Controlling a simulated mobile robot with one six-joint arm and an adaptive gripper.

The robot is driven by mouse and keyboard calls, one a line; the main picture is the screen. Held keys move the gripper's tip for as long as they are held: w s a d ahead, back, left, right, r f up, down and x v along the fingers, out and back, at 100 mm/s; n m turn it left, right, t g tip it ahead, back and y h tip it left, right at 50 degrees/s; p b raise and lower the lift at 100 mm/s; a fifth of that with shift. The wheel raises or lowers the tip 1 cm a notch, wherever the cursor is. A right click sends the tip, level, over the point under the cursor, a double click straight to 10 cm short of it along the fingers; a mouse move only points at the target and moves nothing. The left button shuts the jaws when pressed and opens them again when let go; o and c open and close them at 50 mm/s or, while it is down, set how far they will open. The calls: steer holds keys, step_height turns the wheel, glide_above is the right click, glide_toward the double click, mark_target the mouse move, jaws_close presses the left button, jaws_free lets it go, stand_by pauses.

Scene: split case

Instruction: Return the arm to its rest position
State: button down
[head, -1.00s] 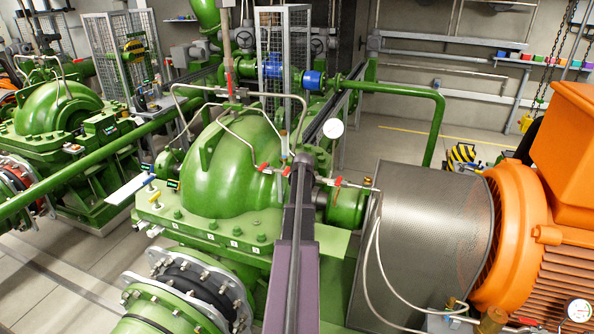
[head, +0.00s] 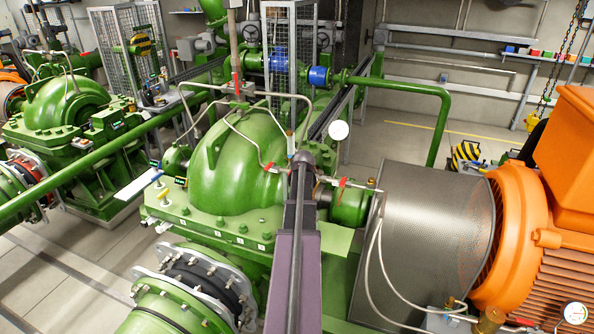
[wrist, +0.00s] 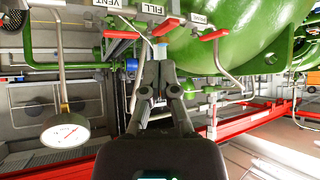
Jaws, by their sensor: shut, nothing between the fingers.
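My gripper (wrist: 160,50) shows in the wrist view with its two dark fingers together and nothing between them. The fingertips appear close to a red valve handle (wrist: 166,26) under the upside-down FILL label (wrist: 151,9); I cannot tell whether they touch. My purple arm link (head: 296,270) rises from the bottom middle of the head view in front of the green pump (head: 240,170). The gripper cannot be made out in the head view.
Thin pipes with red handles (head: 267,168) run over the pump near my arm. A perforated guard (head: 425,250) and orange motor (head: 515,235) fill the right side. Bare floor (head: 405,147) shows behind.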

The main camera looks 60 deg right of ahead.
stand_by(0.6)
steer(key=w+a+f+n+y+b, duration=0.2)
steer(key=w+a+f+b, duration=0.4)
steer(key=a, duration=0.6)
steer(key=w+a+f+n+y+b, duration=0.15)
steer(key=w+a+f, duration=0.25)
steer(key=w+a, duration=0.6)
steer(key=w+a+f+n+y+b, duration=0.2)
steer(key=w+a+f+y+b, duration=0.3)
steer(key=a, duration=1)
steer(key=s+a+f+n+g+b, duration=0.1)
steer(key=s+a+f+n+b, duration=0.1)
steer(key=a, duration=1)
steer(key=s+a+f+n+g+b, duration=0.2)
steer(key=a+f+b, duration=0.3)
steer(key=a, duration=0.8)
steer(key=s+a+f+n+g+b, duration=0.2)
steer(key=a+f, duration=0.5)
steer(key=a, duration=0.5)
steer(key=shift+a+b, duration=0.2)
steer(key=shift+b, duration=0.5)
steer(key=shift+h, duration=0.25)
